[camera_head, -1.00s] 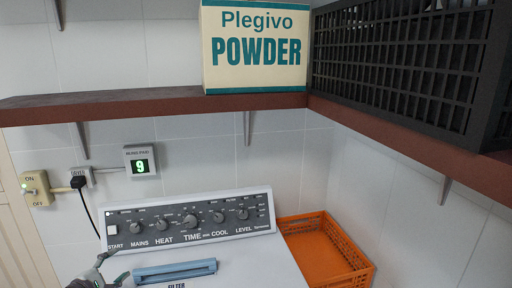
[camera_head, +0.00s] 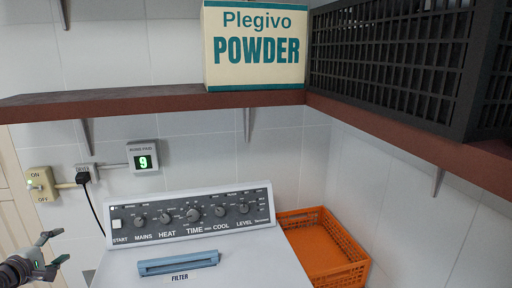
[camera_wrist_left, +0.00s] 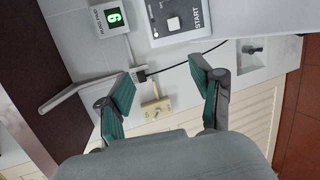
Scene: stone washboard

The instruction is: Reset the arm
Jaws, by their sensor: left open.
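The machine's control panel (camera_head: 192,213) has several knobs and a white start button (camera_head: 117,225). The blue filter handle (camera_head: 178,263) lies on the machine's top. My right gripper is not in view.
A brown shelf (camera_head: 150,103) runs along the wall, bearing a Plegivo powder box (camera_head: 254,45) and a black crate (camera_head: 390,60). An orange basket (camera_head: 345,275) stands right of the machine. A small display (camera_head: 143,157) on the wall reads 9. A power cord (camera_head: 95,212) hangs near the left gripper.

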